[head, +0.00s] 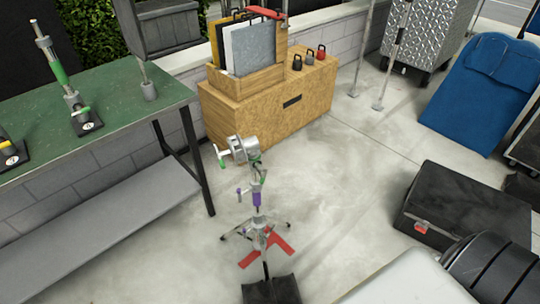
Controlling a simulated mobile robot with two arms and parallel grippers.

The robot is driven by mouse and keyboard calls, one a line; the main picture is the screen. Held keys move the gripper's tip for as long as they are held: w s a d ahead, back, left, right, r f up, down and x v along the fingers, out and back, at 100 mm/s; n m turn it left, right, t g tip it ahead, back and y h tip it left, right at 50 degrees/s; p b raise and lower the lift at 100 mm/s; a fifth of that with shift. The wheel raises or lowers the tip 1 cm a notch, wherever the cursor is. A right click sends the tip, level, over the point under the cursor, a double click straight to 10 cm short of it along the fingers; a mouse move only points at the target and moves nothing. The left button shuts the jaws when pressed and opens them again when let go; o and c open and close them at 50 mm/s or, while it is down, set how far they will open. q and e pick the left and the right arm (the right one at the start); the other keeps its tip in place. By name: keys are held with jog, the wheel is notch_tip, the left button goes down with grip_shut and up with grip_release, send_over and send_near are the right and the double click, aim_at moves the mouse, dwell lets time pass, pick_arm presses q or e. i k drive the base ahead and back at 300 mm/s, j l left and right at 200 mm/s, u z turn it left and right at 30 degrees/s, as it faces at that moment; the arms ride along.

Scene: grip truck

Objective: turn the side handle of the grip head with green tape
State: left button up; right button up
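A metal stand rises from the floor near the middle of the head view, with a silver grip head (241,149) on top. A small T-shaped side handle (221,157) sticks out at the head's left. Small green parts, perhaps green tape, show just below the head, and purple tape (257,200) is lower on the post. Another upright metal fitting with a green-taped section (60,73) and a side handle (81,112) stands on the green-topped table (130,90) at left. Which fitting the task means I cannot tell. Neither of my grippers shows.
A red cross mark (278,243) lies by the stand's spread legs. A wooden cabinet (300,100) is behind. A black case (465,210) sits at right, near a blue padded item (482,90). Floor between stand and case is clear.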

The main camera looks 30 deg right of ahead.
aim_at(262, 173)
jog(key=z, duration=0.9)
